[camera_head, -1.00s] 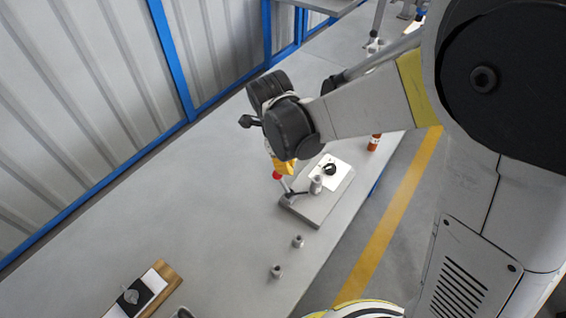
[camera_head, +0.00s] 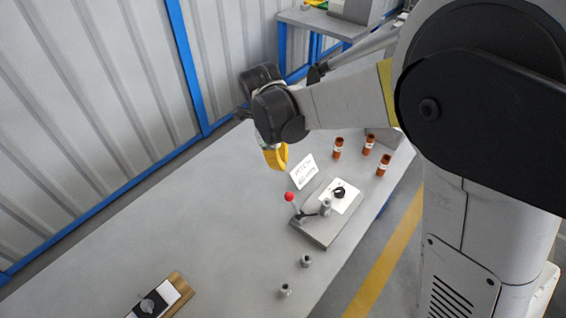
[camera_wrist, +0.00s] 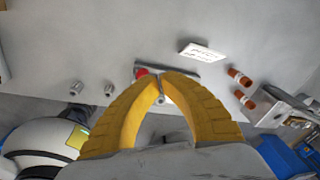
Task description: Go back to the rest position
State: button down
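My gripper (camera_head: 275,157) is raised above the table, behind and left of the clamp fixture in the head view. In the wrist view its yellow fingers (camera_wrist: 160,77) meet at the tips, with nothing seen held between them. The fixture is a grey plate (camera_head: 318,230) with a lever ending in a red knob (camera_head: 289,196). A small grey flanged shell (camera_head: 326,206) stands on it, beside a white plate with a black knob (camera_head: 339,192). In the wrist view the fingers partly hide the fixture; the red knob (camera_wrist: 142,73) shows beside the fingertips.
Two more grey flanged pieces (camera_head: 306,261) (camera_head: 285,291) stand toward the front edge. A white sign (camera_head: 304,172) and orange-brown cylinders (camera_head: 338,148) stand beyond the fixture. A wooden board (camera_head: 180,284) lies at lower left. A corrugated wall (camera_head: 90,110) borders the table. The table's middle is clear.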

jog(key=s+d+r+n+t, duration=0.2)
jog(key=s+d+r+n, duration=0.1)
jog(key=s+d+n, duration=0.2)
jog(key=s+d+r+n+t+y, duration=0.1)
jog(key=s+d+r+n, duration=0.3)
jog(key=d+n, duration=0.4)
jog(key=s+d+r+n+t, duration=0.3)
jog(key=s+d+r+n, duration=0.1)
jog(key=s+d+n, duration=0.3)
jog(key=shift+d+r+y, duration=0.15)
jog(key=shift+d+y, duration=0.15)
jog(key=shift+d, duration=0.4)
dwell(0.6)
